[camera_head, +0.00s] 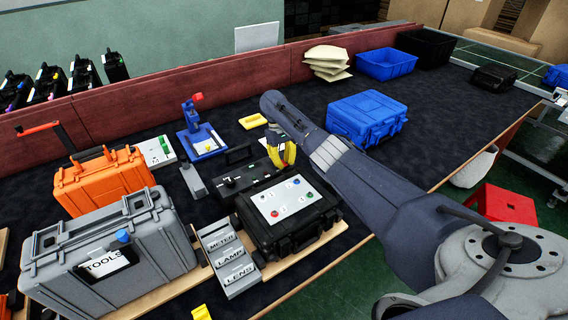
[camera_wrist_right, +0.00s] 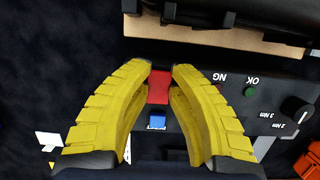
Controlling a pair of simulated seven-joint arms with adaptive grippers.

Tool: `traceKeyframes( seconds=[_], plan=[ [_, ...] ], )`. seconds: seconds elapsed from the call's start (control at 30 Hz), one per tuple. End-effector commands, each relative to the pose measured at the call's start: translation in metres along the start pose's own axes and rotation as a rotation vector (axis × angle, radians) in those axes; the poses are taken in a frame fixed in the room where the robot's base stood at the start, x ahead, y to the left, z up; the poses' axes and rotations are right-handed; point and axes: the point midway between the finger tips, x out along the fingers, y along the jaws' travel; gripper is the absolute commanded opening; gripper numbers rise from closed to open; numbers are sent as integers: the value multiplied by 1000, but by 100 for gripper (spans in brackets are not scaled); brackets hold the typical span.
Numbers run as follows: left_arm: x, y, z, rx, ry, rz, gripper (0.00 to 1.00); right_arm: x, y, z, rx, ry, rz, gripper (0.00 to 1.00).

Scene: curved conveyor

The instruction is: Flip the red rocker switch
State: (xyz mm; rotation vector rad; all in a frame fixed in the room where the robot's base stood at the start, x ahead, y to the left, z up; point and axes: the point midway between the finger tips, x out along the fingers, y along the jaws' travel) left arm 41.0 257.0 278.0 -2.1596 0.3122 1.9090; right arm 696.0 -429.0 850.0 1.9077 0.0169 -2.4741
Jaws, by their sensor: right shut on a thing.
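The red rocker switch (camera_wrist_right: 158,87) shows in the right wrist view on a dark control panel (camera_wrist_right: 262,85). My right gripper (camera_wrist_right: 162,70) has its yellow curved fingers on either side of the red switch, closed on it at the tips. In the head view the right gripper (camera_head: 281,160) points down at the right end of the black control panel (camera_head: 232,184). The red switch is hidden there behind the fingers. My left gripper is not in view.
A small blue part (camera_wrist_right: 157,122) sits beside the red switch. The panel also has a green OK light (camera_wrist_right: 249,92) and a black knob (camera_wrist_right: 297,109). A black case (camera_head: 262,229) stands in front, a blue case (camera_head: 367,117) behind right, and an orange case (camera_head: 100,184) left.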

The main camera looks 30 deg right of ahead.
Motion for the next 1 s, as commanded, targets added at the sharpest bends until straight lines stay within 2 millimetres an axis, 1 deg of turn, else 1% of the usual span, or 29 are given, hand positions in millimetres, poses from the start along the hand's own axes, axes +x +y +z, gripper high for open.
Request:
traceKeyframes(
  seconds=[0.03, 0.23, 0.27, 0.5, 0.8, 0.87, 1.0],
  plan=[
    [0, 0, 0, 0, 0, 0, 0, 4, 0, 1, -1, -7, 0, 0],
    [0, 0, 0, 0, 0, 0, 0, 5, -1, 2, -2, -7, -1, 0],
    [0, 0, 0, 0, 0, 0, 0, 5, -1, 2, -2, -8, -1, 22],
    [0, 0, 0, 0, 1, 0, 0, 3, -1, 1, -2, -4, -1, 49],
    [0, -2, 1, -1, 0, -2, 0, -1, 0, 0, -2, -2, -1, 49],
    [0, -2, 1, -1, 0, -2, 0, -5, -1, 0, -2, -1, -1, 49],
    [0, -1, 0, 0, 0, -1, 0, -22, -1, 0, -2, 0, -2, 49]
  ],
)
